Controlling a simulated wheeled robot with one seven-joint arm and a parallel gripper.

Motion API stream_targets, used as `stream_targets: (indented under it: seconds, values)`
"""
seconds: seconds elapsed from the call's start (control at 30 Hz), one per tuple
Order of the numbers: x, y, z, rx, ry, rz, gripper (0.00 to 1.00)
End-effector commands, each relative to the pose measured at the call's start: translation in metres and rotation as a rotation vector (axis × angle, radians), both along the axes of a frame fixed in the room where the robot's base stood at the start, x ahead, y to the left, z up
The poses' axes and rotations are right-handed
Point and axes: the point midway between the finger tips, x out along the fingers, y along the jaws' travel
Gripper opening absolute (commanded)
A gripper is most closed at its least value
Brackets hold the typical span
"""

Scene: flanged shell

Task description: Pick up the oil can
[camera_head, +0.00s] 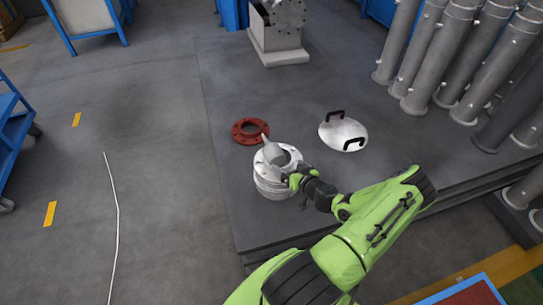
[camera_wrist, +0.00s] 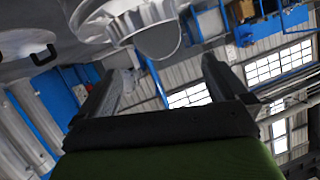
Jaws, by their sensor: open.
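The oil can (camera_head: 276,155) is light grey with a thin spout pointing up and left. It stands at the top of the pale flanged shell (camera_head: 270,185), inside or on its opening; I cannot tell which. My gripper (camera_head: 291,181) is at the shell's right front side, close to the can, and partly hides the shell. In the wrist view, my gripper (camera_wrist: 165,80) shows two fingers spread apart with nothing between them. A rounded grey shape (camera_wrist: 158,42) beyond the fingers looks like the can, beside the shell's flange (camera_wrist: 125,20). The view is tilted.
A red flange ring (camera_head: 250,131) lies behind the shell. A round metal lid (camera_head: 343,132) with two black handles lies to the right. Several grey pipes (camera_head: 440,60) stand at the back right. A grey machine block (camera_head: 278,40) stands at the back. The platform's left side is clear.

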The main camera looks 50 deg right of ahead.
Motion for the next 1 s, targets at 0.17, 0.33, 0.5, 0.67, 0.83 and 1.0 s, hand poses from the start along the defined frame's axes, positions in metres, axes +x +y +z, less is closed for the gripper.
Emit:
stream_targets:
  seconds: [0.17, 0.33, 0.5, 0.67, 0.83, 1.0]
  values:
    - [0.038, -0.011, -0.019, 0.000, 0.000, 0.002, 1.00]
    - [0.056, -0.017, -0.026, 0.001, -0.001, 0.002, 1.00]
    - [0.084, -0.027, -0.039, 0.002, -0.002, 0.001, 1.00]
    - [0.096, -0.031, -0.044, 0.003, 0.002, 0.001, 1.00]
    - [0.096, -0.030, -0.042, 0.003, 0.002, 0.002, 1.00]
    - [0.096, -0.030, -0.042, 0.003, 0.002, 0.002, 0.74]
